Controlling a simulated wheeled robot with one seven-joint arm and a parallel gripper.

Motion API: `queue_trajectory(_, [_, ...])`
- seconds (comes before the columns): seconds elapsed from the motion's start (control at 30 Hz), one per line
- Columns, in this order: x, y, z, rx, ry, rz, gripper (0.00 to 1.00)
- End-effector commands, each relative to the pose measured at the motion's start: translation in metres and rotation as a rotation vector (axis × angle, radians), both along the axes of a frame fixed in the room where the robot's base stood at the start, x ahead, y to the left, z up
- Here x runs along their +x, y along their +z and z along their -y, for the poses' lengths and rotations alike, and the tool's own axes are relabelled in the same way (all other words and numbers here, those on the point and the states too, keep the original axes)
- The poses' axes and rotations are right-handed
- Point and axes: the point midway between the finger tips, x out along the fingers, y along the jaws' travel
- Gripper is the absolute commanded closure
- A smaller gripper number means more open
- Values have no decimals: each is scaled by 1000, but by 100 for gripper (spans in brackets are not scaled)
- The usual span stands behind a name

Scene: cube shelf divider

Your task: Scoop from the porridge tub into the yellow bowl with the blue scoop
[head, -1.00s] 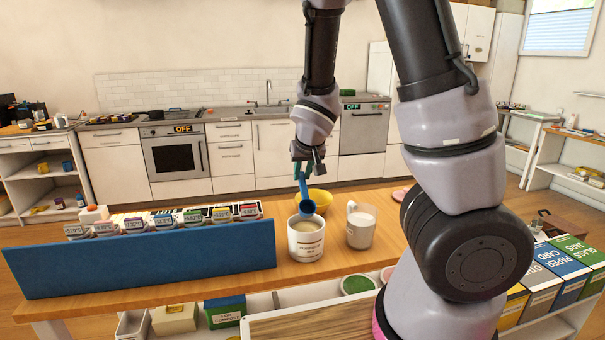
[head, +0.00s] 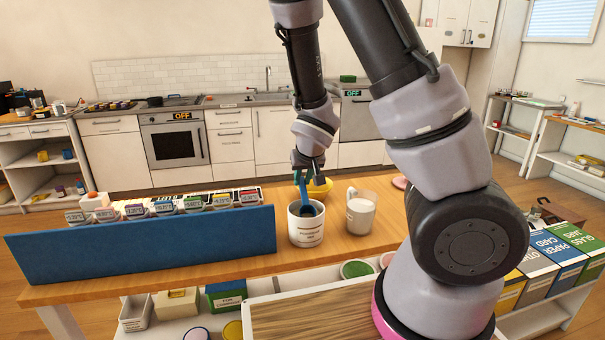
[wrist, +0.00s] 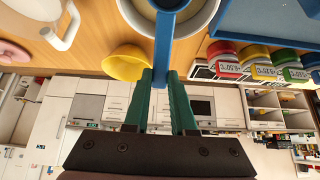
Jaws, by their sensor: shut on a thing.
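The porridge tub (head: 306,231) is a white labelled tub standing on the wooden counter; its rim and pale contents also show at the top of the wrist view (wrist: 205,18). My gripper (head: 308,172) is above the tub, shut on the handle of the blue scoop (head: 304,190). The scoop points down, with its lower end inside the tub. In the wrist view the blue handle (wrist: 162,45) runs from between the green fingers to the tub. The yellow bowl (head: 320,187) stands just behind the tub, partly hidden by my gripper; it also shows in the wrist view (wrist: 124,64).
A white mug (head: 360,213) stands right of the tub. A blue divider panel (head: 140,245) is on the left, with several labelled, coloured-lid jars (head: 193,204) behind it. A pink round thing (head: 400,182) lies at the counter's far right. Some counter beyond the mug is clear.

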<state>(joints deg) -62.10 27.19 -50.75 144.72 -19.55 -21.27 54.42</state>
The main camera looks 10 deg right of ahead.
Motion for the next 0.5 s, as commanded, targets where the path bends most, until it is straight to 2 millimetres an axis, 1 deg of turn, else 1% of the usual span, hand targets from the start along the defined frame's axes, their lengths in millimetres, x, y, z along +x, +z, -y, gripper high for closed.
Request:
queue_trajectory(0.3, [0, -19, 0, -1, -1, -1, 100])
queue_trajectory(0.5, [0, -24, 0, 1, -1, 0, 100])
